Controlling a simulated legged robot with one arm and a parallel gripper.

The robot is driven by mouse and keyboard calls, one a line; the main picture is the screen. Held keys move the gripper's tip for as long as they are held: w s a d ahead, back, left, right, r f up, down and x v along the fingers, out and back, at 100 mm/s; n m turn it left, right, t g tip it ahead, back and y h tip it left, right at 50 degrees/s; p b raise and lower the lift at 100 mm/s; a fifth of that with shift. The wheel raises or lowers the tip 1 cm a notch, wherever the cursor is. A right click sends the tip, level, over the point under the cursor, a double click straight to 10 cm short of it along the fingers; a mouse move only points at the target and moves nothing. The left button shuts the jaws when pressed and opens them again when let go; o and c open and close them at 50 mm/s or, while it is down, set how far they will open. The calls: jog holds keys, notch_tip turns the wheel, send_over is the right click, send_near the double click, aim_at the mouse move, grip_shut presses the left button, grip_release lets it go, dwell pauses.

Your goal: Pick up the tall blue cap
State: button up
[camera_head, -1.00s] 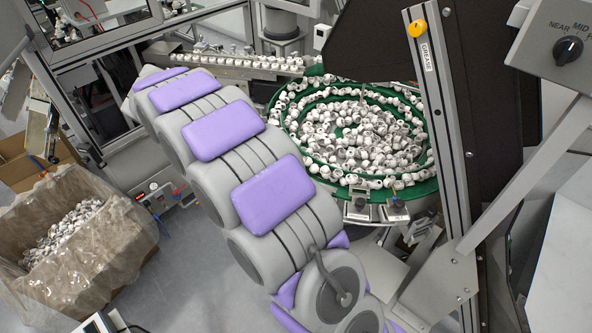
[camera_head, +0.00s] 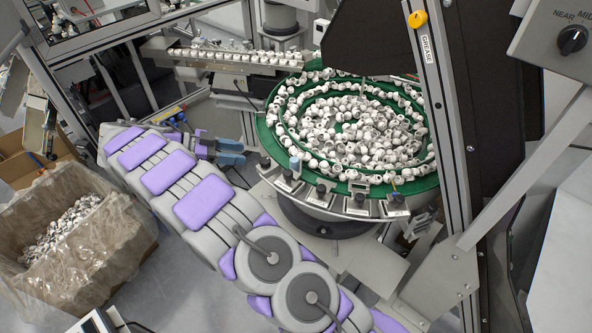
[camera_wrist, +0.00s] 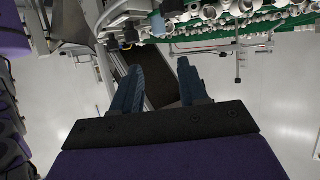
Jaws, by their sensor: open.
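The green bowl feeder (camera_head: 262,130) is full of white caps. A cardboard box with a plastic liner (camera_head: 110,262) stands at left. A grey upright post (camera_head: 440,130) rises at right.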

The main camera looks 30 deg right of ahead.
jog(key=shift+s+d+f+b, duration=0.25)
jog(key=shift+f+b, duration=0.25)
jog(key=shift+b, duration=0.8)
jog(key=b, duration=0.3)
send_near(294, 166)
jog(key=shift+w+d+b, duration=0.35)
jog(key=shift+d+b, duration=0.15)
jog(key=shift+d, duration=0.3)
jog(key=shift+b+x, duration=0.65)
jog(key=shift+x, duration=2.5)
jog(key=shift+w+d+r, duration=0.1)
jog(key=shift+w+r, duration=0.05)
jog(key=c, duration=0.5)
